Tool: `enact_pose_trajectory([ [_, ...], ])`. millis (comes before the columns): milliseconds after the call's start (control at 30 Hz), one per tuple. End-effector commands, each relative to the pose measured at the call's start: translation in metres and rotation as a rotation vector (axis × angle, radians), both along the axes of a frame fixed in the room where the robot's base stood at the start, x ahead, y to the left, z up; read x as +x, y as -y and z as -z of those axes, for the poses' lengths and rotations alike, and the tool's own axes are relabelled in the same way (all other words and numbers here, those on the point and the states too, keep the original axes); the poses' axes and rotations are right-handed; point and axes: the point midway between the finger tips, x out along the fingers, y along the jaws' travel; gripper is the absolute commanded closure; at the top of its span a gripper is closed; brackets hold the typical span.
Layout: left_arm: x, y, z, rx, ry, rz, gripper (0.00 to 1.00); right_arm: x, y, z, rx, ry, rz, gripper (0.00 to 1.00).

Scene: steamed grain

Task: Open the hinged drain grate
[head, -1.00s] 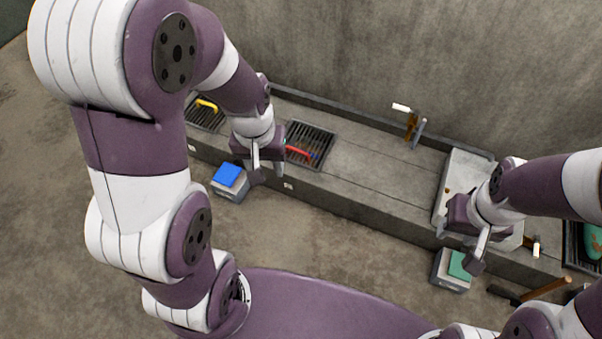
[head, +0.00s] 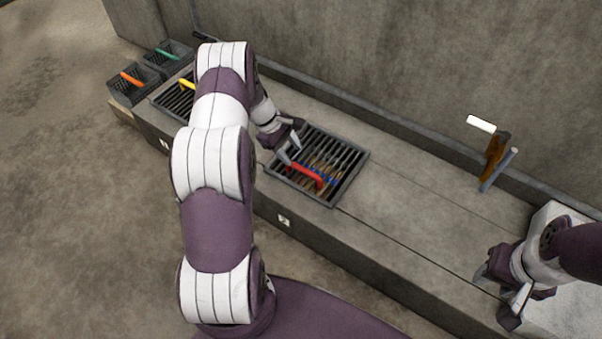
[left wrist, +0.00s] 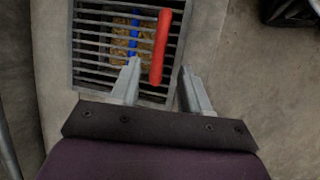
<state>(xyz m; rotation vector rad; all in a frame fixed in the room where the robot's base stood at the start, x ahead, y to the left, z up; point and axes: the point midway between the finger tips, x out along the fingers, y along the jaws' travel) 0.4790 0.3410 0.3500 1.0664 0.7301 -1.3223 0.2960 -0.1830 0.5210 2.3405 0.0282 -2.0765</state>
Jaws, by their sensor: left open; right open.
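The drain grate (head: 345,160) with a red handle (head: 305,174) lies flat in the grey bench. Something brown and blue shows beneath its bars. In the left wrist view the grate (left wrist: 90,48) fills the upper left, and its red handle (left wrist: 161,48) stands just ahead of the fingers. My left gripper (head: 291,154) is open at the grate's left side, close to the red handle; in the left wrist view (left wrist: 160,85) the handle's near end lies between the fingertip lines. I cannot tell whether they touch. My right gripper (head: 497,296) is open and empty over the bench's right end.
A second grate with a yellow handle (head: 187,84) is left of my left arm. Baskets with an orange handle (head: 132,79) and a green handle (head: 167,54) stand at the far left. A brown and grey fixture (head: 495,160) stands near the wall.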

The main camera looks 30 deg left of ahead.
Motion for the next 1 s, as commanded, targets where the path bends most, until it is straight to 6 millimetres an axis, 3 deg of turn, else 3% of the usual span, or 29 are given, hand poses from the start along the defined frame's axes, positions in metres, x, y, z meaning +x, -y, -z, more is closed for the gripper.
enact_pose_trajectory([
  [33,0.002,0.006,0.022,-0.001,-0.002,0.002,0.54,0.0,0.0,0.017,0.0,-0.001,0.0,0.57],
  [233,0.009,0.022,0.057,0.002,0.0,0.003,0.54,0.0,0.0,0.039,0.0,-0.001,0.0,0.57],
  [400,0.011,0.028,0.067,0.002,0.001,0.002,0.54,0.0,0.0,0.044,0.0,-0.001,0.0,0.57],
  [667,0.011,0.029,0.066,0.002,0.001,0.002,0.54,0.0,0.0,0.043,0.0,-0.001,0.0,0.57],
  [800,0.011,0.029,0.066,0.002,0.001,0.002,0.99,0.0,0.0,0.043,0.0,-0.001,0.0,0.57],
  [1000,0.011,0.029,0.065,0.004,0.001,0.003,1.0,0.0,0.0,0.042,0.0,-0.001,0.0,0.57],
])
